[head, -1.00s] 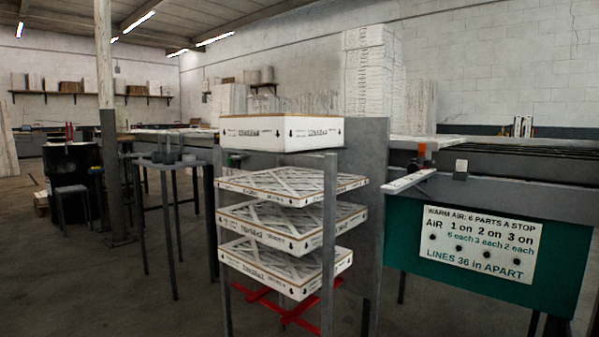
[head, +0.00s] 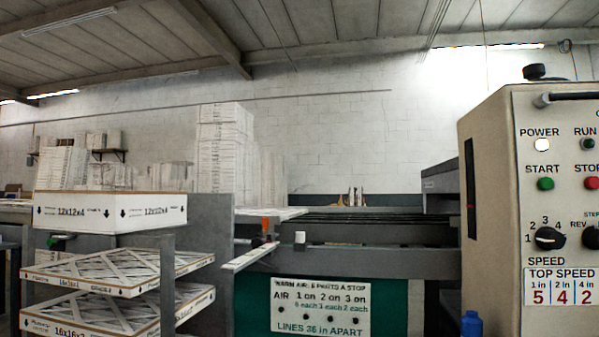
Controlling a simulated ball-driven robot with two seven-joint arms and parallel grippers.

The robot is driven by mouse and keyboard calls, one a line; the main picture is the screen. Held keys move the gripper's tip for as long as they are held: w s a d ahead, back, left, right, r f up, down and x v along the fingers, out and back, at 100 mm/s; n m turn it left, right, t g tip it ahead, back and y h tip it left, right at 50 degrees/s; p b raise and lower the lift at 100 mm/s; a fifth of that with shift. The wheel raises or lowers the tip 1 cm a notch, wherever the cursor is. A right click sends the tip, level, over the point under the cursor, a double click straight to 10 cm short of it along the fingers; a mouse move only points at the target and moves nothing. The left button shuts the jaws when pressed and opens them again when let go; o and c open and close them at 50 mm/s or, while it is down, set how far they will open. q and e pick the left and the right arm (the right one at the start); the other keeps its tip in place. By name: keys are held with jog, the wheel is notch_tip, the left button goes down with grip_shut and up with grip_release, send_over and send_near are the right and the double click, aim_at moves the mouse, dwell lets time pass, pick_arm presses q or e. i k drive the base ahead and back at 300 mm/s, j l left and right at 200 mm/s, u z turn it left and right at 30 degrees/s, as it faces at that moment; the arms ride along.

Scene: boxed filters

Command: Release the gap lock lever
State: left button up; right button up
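No part is labelled as the gap lock lever, and I cannot tell for certain which one it is. A small upright part with an orange top (head: 266,226) and a dark body stands at the left end of the machine's grey rail (head: 390,263). A pale flat bar (head: 250,257) slants out below it towards the front left. A small white block (head: 299,238) sits on the rail to its right. Neither of my grippers is in view.
A cream control cabinet (head: 495,170) with a speed knob (head: 549,238) fills the right side. A rack with boxed filters (head: 110,212) stands at the left. A green panel with a white sign (head: 320,306) hangs below the rail. A blue bottle (head: 471,324) shows at the bottom.

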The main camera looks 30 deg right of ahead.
aim_at(545, 99)
jog(key=z, duration=2)
